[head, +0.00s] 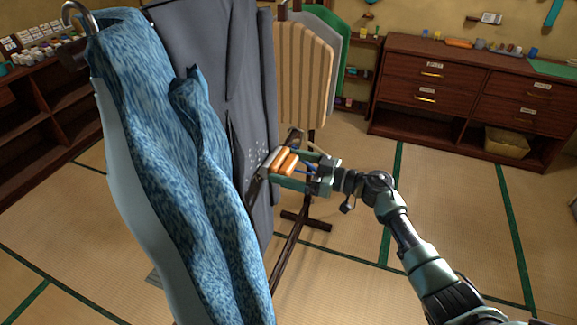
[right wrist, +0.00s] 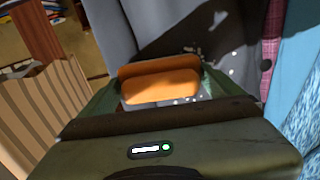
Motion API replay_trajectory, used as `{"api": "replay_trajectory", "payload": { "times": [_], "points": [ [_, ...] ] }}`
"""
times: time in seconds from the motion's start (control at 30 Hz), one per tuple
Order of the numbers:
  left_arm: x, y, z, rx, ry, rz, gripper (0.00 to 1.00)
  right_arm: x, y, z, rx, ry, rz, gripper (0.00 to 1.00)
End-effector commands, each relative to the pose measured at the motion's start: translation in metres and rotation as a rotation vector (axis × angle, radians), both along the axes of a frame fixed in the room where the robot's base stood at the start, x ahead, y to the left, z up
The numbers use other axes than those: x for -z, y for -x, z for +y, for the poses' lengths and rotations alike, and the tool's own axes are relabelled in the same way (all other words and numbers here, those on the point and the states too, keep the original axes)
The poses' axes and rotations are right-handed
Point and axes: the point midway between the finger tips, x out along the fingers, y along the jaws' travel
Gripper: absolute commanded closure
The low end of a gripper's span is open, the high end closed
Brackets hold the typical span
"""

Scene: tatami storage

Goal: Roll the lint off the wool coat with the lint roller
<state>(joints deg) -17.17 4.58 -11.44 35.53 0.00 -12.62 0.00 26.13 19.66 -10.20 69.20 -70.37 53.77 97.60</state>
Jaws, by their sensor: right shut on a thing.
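The grey wool coat (head: 240,75) hangs on a rack, partly behind a blue patterned garment. White lint specks (head: 256,161) are scattered on its lower front; some specks also show in the right wrist view (right wrist: 232,72). My right gripper (head: 280,168) is shut on an orange object, which I take as the lint roller (head: 285,162). It is held close to the coat beside the specks. The orange part also shows between the fingers in the right wrist view (right wrist: 162,86). Whether it touches the cloth I cannot tell. My left gripper is out of view.
The blue patterned garment (head: 150,75) hangs close in front at left. A striped garment (head: 300,65) and a green one hang behind the coat. A dark drawer cabinet (head: 460,85) stands at back right, shelves at left. The tatami floor (head: 350,255) is mostly clear.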

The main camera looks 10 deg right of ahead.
Motion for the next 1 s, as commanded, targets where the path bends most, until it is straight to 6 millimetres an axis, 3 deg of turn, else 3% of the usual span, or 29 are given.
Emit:
{"api": "replay_trajectory", "payload": {
  "times": [0.23,0.87,1.0],
  "points": [
    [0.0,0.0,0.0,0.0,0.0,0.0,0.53,0.0,0.015,0.014,-0.005,-0.001,-0.001,0.63],
    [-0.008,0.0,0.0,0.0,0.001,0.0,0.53,-0.001,0.017,0.013,-0.004,-0.001,-0.001,0.63],
    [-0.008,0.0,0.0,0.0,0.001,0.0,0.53,0.001,0.025,0.017,-0.005,0.001,0.0,0.63]
  ]
}}
